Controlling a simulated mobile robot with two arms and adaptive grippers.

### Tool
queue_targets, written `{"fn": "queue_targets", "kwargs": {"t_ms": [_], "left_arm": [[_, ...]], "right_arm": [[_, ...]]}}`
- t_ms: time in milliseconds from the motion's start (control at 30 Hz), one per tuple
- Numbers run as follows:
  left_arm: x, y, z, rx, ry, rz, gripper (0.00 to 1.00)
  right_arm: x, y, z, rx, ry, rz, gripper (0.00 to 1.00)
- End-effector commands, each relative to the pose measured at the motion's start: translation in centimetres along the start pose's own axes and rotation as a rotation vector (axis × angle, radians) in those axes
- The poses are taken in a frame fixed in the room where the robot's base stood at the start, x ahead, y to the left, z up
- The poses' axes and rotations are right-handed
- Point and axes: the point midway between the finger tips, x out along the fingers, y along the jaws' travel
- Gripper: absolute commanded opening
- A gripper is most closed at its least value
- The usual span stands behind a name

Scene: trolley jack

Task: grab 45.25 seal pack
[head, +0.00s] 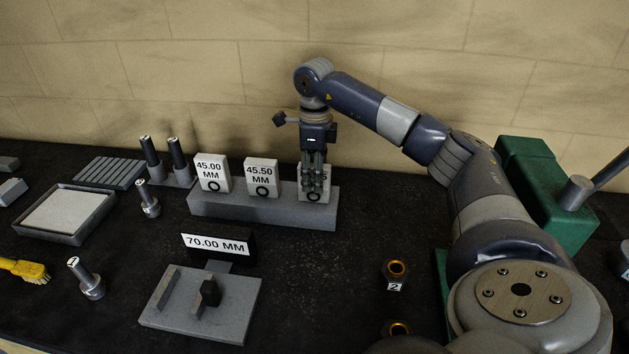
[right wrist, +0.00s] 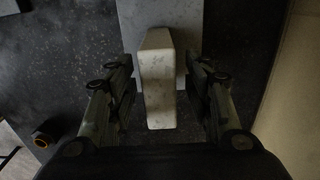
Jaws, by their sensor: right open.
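Three white seal packs stand upright in a row on a grey stand (head: 262,207). The left one (head: 211,172) reads 45.00 MM and the middle one (head: 261,177) reads 45.50 MM. The right-hand pack (head: 325,190) is partly hidden by my right gripper (head: 313,186); only a "5" of its label shows, so I cannot read its full size. In the right wrist view, the white pack (right wrist: 158,85) lies between the two open fingers, with a gap on each side. My left gripper is not in view.
A 70.00 MM sign (head: 215,244) stands behind a grey plate with a fixture (head: 190,305). A green machine (head: 550,200) is at right, behind my right arm.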

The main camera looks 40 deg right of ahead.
Motion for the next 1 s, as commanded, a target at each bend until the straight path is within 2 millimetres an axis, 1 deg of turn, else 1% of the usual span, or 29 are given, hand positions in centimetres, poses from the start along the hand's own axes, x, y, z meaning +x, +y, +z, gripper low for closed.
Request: {"fn": "queue_targets", "kwargs": {"t_ms": [100, 167, 200, 267, 300, 333, 600, 700, 767, 833, 1000], "left_arm": [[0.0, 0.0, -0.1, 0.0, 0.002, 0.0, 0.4], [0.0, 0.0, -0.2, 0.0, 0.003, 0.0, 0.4], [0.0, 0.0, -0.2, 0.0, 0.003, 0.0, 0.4], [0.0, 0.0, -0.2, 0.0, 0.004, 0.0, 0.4], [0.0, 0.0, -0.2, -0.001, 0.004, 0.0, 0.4], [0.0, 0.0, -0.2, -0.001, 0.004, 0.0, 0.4], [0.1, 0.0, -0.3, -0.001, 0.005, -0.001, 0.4], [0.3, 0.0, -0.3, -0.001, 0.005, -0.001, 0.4], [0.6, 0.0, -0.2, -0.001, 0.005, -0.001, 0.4], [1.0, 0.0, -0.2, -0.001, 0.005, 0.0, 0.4], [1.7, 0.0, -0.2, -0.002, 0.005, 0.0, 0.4]], "right_arm": [[0.0, 0.0, 0.0, 0.0, 0.0, 0.0, 0.47], [0.0, 0.0, 0.0, 0.0, 0.0, 0.0, 0.33], [0.0, 0.0, 0.0, 0.0, 0.0, 0.0, 0.24], [0.0, 0.0, 0.0, 0.0, 0.0, 0.0, 0.1], [0.0, 0.0, 0.0, 0.0, 0.0, 0.0, 0.01], [0.0, 0.0, 0.0, 0.0, 0.0, 0.0, 0.0], [-0.1, 0.0, 0.0, 0.0, 0.0, 0.0, 0.0], [-0.5, 0.0, 0.1, 0.0, -0.002, -0.001, 0.0], [-1.2, -0.1, 0.1, 0.0, -0.003, -0.002, 0.0], [-2.4, -0.1, 0.1, 0.0, -0.005, -0.003, 0.0], [-6.0, 0.0, 0.2, -0.001, -0.005, -0.003, 0.0]]}}
